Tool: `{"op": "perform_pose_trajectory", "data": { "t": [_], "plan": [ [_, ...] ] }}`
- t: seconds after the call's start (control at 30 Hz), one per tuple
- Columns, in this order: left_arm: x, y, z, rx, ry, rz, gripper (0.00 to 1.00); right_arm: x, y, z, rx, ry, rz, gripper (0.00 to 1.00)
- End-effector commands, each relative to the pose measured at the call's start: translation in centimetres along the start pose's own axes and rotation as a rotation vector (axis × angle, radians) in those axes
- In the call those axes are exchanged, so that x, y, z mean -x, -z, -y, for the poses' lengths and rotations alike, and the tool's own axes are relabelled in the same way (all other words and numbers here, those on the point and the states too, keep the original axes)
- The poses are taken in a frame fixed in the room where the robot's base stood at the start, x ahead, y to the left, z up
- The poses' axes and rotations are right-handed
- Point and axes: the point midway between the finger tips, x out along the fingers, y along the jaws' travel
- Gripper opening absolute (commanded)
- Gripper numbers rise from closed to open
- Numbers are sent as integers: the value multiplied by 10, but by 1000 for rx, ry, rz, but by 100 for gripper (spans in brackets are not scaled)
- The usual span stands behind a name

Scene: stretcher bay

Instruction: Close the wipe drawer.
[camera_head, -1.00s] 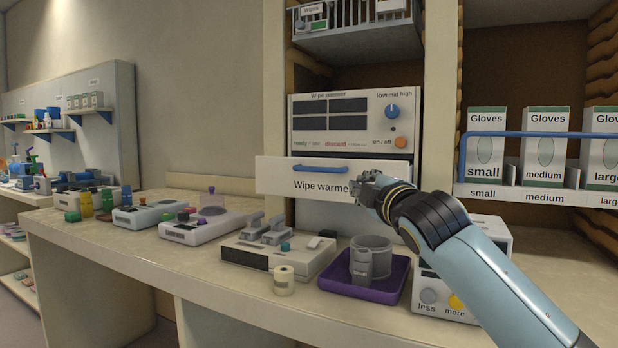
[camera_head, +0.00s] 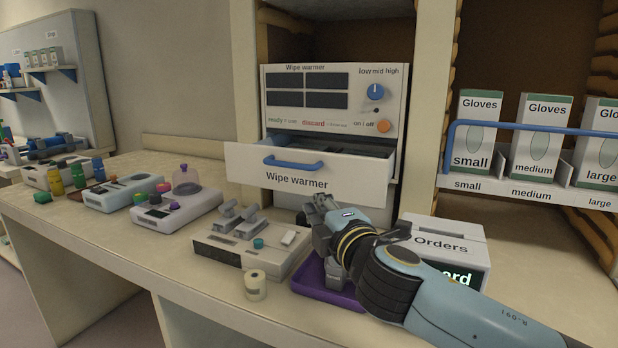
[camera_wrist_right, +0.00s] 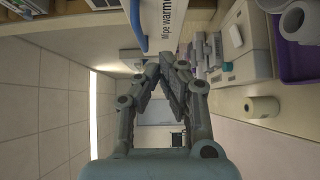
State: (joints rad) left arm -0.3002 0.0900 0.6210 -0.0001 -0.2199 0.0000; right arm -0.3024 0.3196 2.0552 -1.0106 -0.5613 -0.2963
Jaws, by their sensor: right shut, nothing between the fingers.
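The wipe drawer (camera_head: 345,181) of the wipe warmer (camera_head: 330,105) is pulled out, and its dark inside shows behind the white front. Its blue handle (camera_head: 291,163) is on the front panel. My right gripper (camera_head: 322,212) is below and in front of the drawer's right part, apart from the handle. In the right wrist view its fingers (camera_wrist_right: 162,68) meet at the tips with nothing between them. The drawer front (camera_wrist_right: 165,25) and the blue handle (camera_wrist_right: 137,25) show at the top of that view. My left gripper is not in view.
Below my right gripper is a purple tray (camera_head: 308,283). An Orders box (camera_head: 440,245) stands to its right, a cream roll (camera_head: 255,286) to its left. Several devices line the counter further left. Glove boxes (camera_head: 541,138) stand behind a blue rail.

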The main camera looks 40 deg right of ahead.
Motion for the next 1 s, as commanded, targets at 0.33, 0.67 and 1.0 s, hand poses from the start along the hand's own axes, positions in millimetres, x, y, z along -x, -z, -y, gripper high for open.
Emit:
{"op": "perform_pose_trajectory", "data": {
  "t": [0.33,0.67,1.0],
  "plan": [
    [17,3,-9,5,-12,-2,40,-75,0,-3,-1,-2,1,0],
    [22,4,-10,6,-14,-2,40,-103,-26,-1,1,-1,0,0],
    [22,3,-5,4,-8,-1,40,-105,-28,0,-2,0,0,0]
  ]
}}
